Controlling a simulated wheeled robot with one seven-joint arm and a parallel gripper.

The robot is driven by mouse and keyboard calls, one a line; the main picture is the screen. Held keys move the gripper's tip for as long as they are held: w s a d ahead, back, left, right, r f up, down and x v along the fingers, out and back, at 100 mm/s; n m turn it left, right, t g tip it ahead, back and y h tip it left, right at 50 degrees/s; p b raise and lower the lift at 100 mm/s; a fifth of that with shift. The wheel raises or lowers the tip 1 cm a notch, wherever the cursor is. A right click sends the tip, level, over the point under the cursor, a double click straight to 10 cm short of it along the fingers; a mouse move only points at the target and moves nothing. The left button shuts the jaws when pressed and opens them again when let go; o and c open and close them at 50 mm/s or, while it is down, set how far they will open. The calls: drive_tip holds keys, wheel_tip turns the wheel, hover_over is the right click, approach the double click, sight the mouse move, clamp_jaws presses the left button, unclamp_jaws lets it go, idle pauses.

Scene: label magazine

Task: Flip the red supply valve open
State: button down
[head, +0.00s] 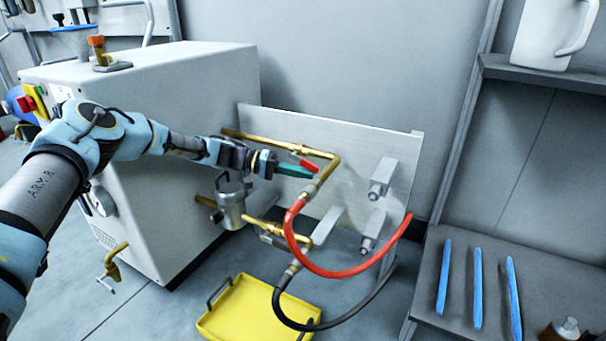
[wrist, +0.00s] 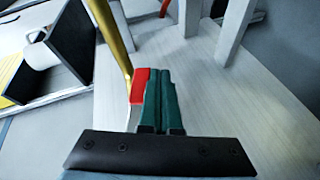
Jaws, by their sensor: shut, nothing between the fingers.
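The red valve handle (head: 310,166) sits on the upper brass pipe (head: 325,155) in front of the pale panel. My gripper (head: 312,172) reaches in from the left with its green fingers closed together and nothing between them. In the wrist view the red handle (wrist: 139,85) lies right along the left side of my shut green fingers (wrist: 160,72). I cannot tell whether they touch. The brass pipe (wrist: 112,40) runs up and left from the handle there. The handle's near end is partly hidden by the fingers in the head view.
A red hose (head: 345,273) and a black hose (head: 330,325) hang from the brass pipes. A metal filter bowl (head: 233,203) hangs below my gripper. A yellow tray (head: 245,315) lies on the floor. Grey stubs (head: 383,176) stick out from the panel at right.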

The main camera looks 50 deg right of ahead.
idle(0.4)
drive_tip(key=p+v, duration=0.2)
drive_tip(key=v, duration=0.5)
drive_tip(key=shift+w, duration=0.2)
drive_tip(key=shift+a, duration=0.2)
